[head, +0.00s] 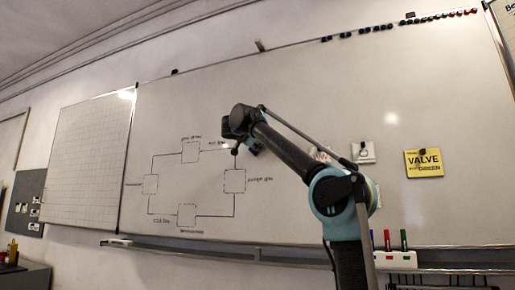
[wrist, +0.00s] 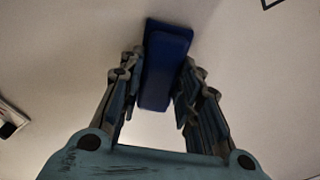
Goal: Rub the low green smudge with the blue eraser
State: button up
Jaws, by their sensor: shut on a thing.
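My gripper (wrist: 160,85) is shut on the blue eraser (wrist: 165,66), which sits between its two fingers in the wrist view. The eraser's far end is against or very close to the whiteboard; I cannot tell if it touches. In the head view the end of my arm is in front of the whiteboard (head: 300,105), beside the upper right of a drawn box diagram. A small blue patch of the eraser (head: 251,151) shows there below the wrist. I see no green smudge in either view; it may be hidden behind my arm.
A yellow VALVE note (head: 424,163) and a white card (head: 363,153) hang on the board to the right. A ledge (head: 205,245) runs along the bottom, with a white holder (head: 395,259) of red, blue and green markers. Small dark magnets line the top edge.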

jog(key=shift+v, duration=2.95)
jog(key=shift+s+a, duration=0.1)
jog(key=shift+v, duration=1.35)
